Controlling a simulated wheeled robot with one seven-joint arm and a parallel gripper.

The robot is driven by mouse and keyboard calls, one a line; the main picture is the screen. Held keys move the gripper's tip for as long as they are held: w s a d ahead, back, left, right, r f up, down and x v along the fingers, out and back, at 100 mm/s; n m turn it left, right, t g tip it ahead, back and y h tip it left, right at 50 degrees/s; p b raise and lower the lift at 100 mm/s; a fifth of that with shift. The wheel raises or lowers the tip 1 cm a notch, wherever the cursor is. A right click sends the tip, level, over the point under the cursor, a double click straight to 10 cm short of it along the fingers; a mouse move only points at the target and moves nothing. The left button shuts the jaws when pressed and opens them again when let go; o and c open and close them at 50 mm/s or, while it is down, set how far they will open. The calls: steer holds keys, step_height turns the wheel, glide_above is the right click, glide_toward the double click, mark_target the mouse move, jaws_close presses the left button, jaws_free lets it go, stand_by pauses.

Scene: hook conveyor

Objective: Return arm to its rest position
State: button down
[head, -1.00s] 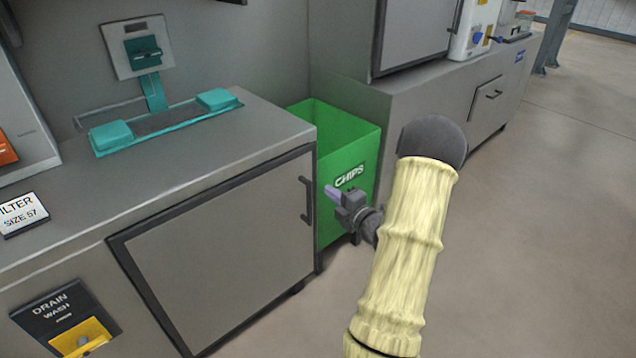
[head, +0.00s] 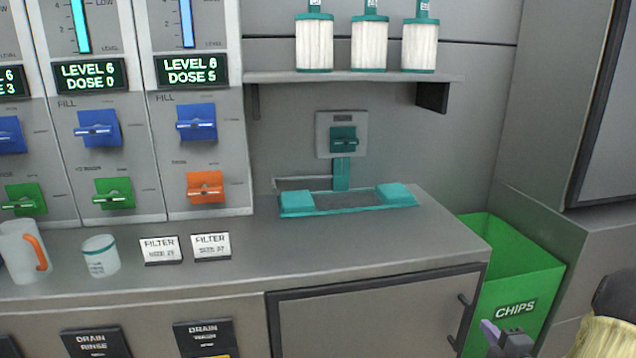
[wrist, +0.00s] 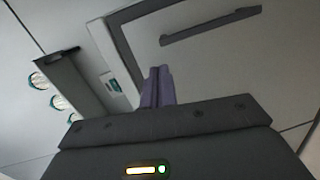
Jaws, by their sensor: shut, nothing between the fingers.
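My gripper (head: 497,336) is at the lower right of the head view, in front of the green chips bin (head: 542,290). Its purple fingers (wrist: 158,87) are together in the middle of the wrist view, with nothing between them. My arm in its pale yellow sleeve (head: 606,338) is partly cut off at the right edge of the head view. The gripper is clear of the counter objects.
A grey counter (head: 340,246) carries a teal cradle (head: 348,200), two filter signs, a white cup (head: 101,256) and a pitcher (head: 24,252). Dispensers with blue, green and orange valves stand at left. A cabinet (head: 608,120) stands at right.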

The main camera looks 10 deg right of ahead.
steer(key=a+m+g+h, duration=0.1)
steer(key=a+m+g, duration=0.65)
steer(key=a, duration=0.65)
steer(key=s+a+r+m+g+y, duration=0.15)
steer(key=s+a+m+g, duration=0.6)
steer(key=s+a, duration=0.75)
step_height(320, 180, up, 36)
steer(key=a+m+t+p, duration=0.1)
steer(key=p, duration=3.4)
steer(key=shift+w+m+p, duration=0.3)
steer(key=shift+m+p, duration=0.1)
steer(key=shift+f, duration=0.1)
